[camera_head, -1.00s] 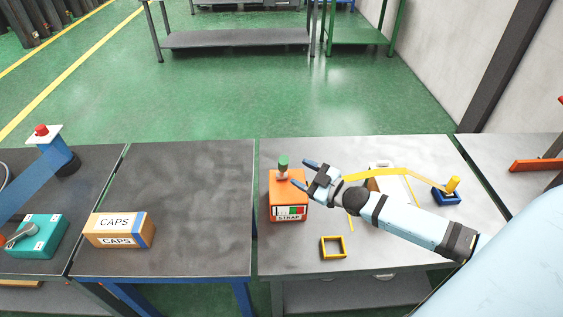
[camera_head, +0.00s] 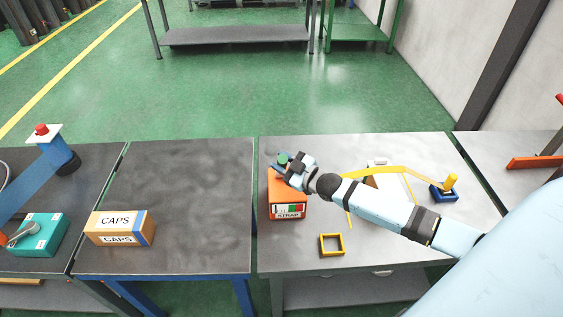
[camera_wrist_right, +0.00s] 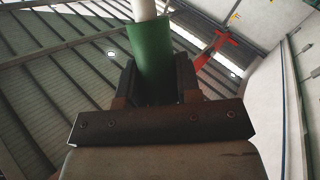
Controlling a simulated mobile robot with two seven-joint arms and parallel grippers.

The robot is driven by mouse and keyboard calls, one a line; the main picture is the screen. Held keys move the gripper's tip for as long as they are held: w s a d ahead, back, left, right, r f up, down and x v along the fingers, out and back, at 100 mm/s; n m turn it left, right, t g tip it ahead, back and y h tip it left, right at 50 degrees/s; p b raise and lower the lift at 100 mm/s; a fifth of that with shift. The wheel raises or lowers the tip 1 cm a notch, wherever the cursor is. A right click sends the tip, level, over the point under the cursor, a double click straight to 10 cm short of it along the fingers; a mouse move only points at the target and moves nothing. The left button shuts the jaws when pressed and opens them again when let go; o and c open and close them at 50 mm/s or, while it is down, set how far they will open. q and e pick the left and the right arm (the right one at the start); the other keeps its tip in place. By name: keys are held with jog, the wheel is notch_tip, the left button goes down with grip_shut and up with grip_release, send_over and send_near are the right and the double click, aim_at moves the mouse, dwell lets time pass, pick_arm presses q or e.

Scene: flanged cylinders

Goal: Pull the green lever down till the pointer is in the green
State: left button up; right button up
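The orange box (camera_head: 287,185) labelled STRAP stands on the right-hand grey table. Its front has a small gauge (camera_head: 290,209) with red, white and green fields; the pointer is too small to read. The green lever's grip (camera_head: 283,158) is at the top of the box, partly hidden by my right gripper (camera_head: 280,163). In the right wrist view the green grip (camera_wrist_right: 150,60) runs between the two dark fingers, which lie close against both its sides. My right gripper looks shut on it. My left gripper is not in view.
A yellow square frame (camera_head: 331,244) lies in front of the box. A blue block with a yellow peg (camera_head: 446,188) and a yellow strap (camera_head: 400,172) lie to the right, near my right arm. A CAPS box (camera_head: 119,228) and a teal box (camera_head: 38,234) stand on tables at left.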

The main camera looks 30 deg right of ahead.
grip_shut()
jog(key=shift+s+a+f, duration=0.15)
jog(key=shift+s+f, duration=0.05)
jog(key=shift+f, duration=0.1)
jog(key=s+f+n+b, duration=0.1)
jog(key=s+a+f+n+t+y+b, duration=0.1)
jog(key=b, duration=0.1)
jog(key=s+a+f+n+t+b, duration=0.1)
jog(key=shift+s+f+b, duration=0.15)
jog(key=shift+s+b, duration=0.1)
jog(key=shift+b, duration=0.15)
jog(key=o, duration=0.7)
grip_release()
jog(key=shift+o, duration=0.2)
